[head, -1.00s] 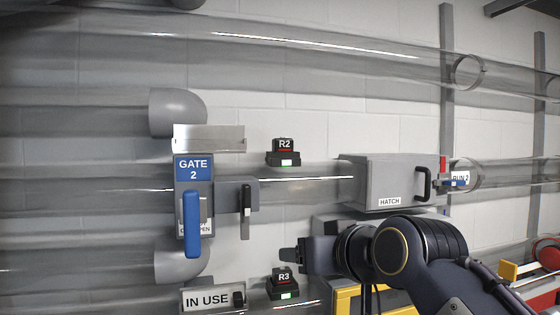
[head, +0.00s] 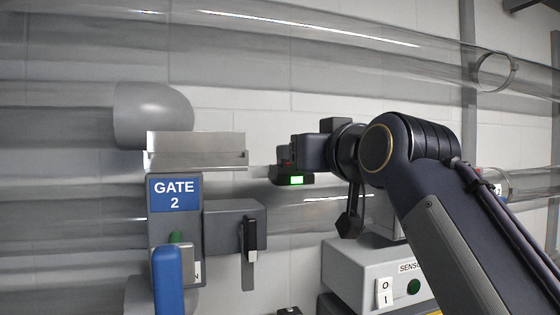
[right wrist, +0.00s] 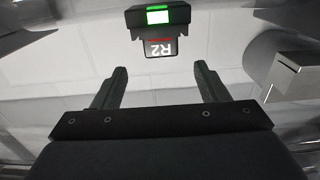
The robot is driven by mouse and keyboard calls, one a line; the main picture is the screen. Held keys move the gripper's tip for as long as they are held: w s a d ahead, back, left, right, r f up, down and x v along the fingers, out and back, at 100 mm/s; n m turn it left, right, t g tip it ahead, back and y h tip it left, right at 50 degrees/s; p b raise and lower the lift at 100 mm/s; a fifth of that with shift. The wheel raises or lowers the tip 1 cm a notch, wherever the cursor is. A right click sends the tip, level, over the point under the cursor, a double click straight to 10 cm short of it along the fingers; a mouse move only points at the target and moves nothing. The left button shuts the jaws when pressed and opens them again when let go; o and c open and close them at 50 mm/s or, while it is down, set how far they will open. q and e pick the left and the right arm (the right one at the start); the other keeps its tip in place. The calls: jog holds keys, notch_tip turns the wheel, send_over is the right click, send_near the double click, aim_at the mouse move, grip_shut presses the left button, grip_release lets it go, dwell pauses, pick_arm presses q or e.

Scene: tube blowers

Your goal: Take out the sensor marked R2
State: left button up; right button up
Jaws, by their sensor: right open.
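The R2 sensor is a small dark block with a red line and white "R2" lettering, seated in a black holder (head: 294,177) with a lit green lamp on the clear tube. In the head view my right gripper (head: 297,152) is at the sensor and largely hides it. In the right wrist view the sensor (right wrist: 160,48) appears upside down, centred between the two fingers but just beyond their tips. My right gripper (right wrist: 160,73) is open and empty there, with no visible contact. My left gripper is not in view.
The Gate 2 box (head: 174,220) with its blue handle (head: 167,285) stands to the left, beside a grey latch box (head: 235,228). A grey sensor cabinet (head: 355,275) with a switch is below my right arm. Large clear tubes (head: 330,45) run above.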

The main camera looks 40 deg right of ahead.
jog(key=x, duration=0.1)
jog(key=p+x, duration=0.1)
jog(key=x, duration=0.1)
jog(key=shift+w+r, duration=0.1)
jog(key=shift+r, duration=0.15)
jog(key=p+x, duration=0.2)
jog(key=x, duration=0.2)
jog(key=shift+f, duration=0.1)
jog(key=shift+w+f+p, duration=0.1)
jog(key=shift+w+p, duration=0.3)
jog(key=shift+w, duration=0.15)
jog(key=c, duration=1.1)
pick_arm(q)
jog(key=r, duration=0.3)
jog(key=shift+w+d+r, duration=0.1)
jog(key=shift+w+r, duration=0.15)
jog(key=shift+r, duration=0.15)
